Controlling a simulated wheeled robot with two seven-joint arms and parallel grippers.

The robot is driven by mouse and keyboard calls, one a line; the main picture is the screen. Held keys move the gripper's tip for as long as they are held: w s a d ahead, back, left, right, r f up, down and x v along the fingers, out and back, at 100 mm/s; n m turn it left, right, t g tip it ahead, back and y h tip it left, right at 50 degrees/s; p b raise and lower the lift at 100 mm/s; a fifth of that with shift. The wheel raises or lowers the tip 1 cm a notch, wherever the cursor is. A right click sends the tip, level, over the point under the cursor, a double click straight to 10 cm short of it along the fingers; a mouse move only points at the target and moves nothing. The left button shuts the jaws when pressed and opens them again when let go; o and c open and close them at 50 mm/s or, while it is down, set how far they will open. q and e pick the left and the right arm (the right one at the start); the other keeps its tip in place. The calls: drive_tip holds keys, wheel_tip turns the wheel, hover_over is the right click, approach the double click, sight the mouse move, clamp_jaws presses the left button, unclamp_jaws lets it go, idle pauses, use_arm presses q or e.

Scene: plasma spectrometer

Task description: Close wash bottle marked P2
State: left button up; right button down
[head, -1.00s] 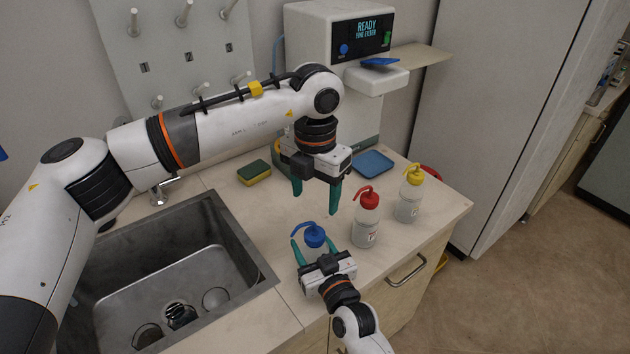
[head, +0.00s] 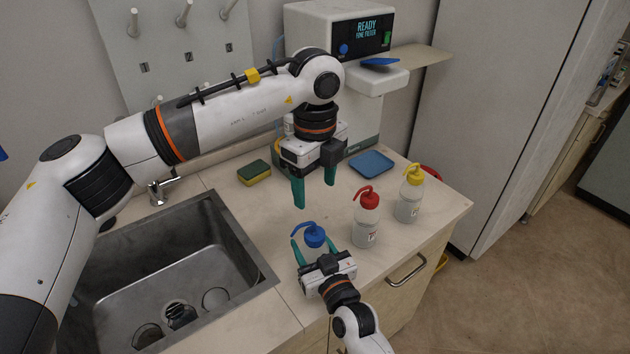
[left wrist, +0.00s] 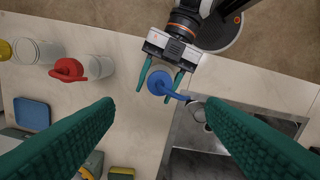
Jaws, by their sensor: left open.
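A wash bottle with a blue cap and bent spout (head: 314,236) stands near the counter's front edge, right of the sink. The blue cap also shows in the left wrist view (left wrist: 159,84). My right gripper (head: 313,244) reaches in from the front, its green fingers closed around the sides of this bottle below the cap; the body is mostly hidden. My left gripper (head: 315,196) is open and empty, pointing down above and behind the blue cap, apart from it. A red-capped bottle (head: 366,222) and a yellow-capped bottle (head: 409,198) stand upright to the right. Their labels are unreadable.
The sink (head: 165,275) lies left of the bottles. A yellow-green sponge (head: 254,172) and a blue tray (head: 372,162) lie behind. The spectrometer (head: 330,30) stands at the back.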

sight(315, 233)
use_arm(q)
wheel_tip(315, 233, down, 12)
drive_tip(key=shift+f, duration=0.1)
idle(0.7)
drive_tip(key=shift+c, duration=0.3)
